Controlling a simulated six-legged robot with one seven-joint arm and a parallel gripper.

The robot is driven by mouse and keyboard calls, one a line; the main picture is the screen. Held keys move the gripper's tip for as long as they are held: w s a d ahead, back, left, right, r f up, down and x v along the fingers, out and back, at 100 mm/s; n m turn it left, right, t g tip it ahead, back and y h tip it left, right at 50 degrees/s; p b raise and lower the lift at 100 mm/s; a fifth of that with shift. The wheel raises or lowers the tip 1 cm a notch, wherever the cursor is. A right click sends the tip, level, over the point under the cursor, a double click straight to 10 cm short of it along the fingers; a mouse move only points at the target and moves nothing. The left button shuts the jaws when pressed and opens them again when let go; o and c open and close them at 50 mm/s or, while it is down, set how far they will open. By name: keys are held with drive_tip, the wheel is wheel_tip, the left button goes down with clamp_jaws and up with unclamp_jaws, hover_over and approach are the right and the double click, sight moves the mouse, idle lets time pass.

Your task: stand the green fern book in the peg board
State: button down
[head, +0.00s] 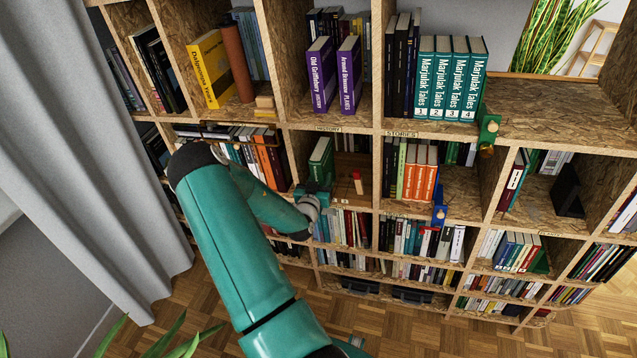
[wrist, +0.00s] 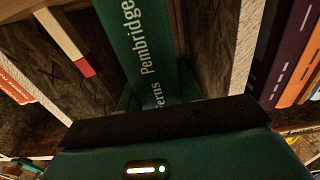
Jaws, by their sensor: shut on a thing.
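The green fern book (head: 321,158) is in the compartment under the "HISTORY" label, near its left wall. It looks roughly upright in the head view. In the wrist view its green spine (wrist: 150,50) shows white lettering including "Pembridge". My gripper (head: 314,190) is at the lower front of the book and shut on it. Its dark front edge (wrist: 165,122) crosses the book's near end in the wrist view. A brown wooden board (head: 343,188) lies beside the book, probably the peg board. The book's lower end and any pegs around it are hidden.
Dark books (head: 352,141) stand behind. Orange books (head: 420,174) fill part of the right-hand compartment. Compartment walls are close on both sides.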

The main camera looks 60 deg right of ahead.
drive_tip(key=shift+w+d+r, duration=0.1)
drive_tip(key=shift+w+d, duration=0.1)
drive_tip(key=shift+d, duration=0.8)
drive_tip(key=shift+w+d, duration=0.15)
drive_tip(key=shift+d, duration=0.85)
drive_tip(key=shift+f, duration=0.2)
drive_tip(key=c, duration=0.8)
unclamp_jaws()
drive_tip(key=shift+c, duration=0.2)
drive_tip(key=shift+a+f, duration=0.1)
drive_tip(key=shift+f, duration=0.05)
drive_tip(key=s+a, duration=0.2)
drive_tip(key=a, duration=1.1)
drive_tip(key=shift+s+a, duration=0.15)
drive_tip(key=shift+a, duration=0.1)
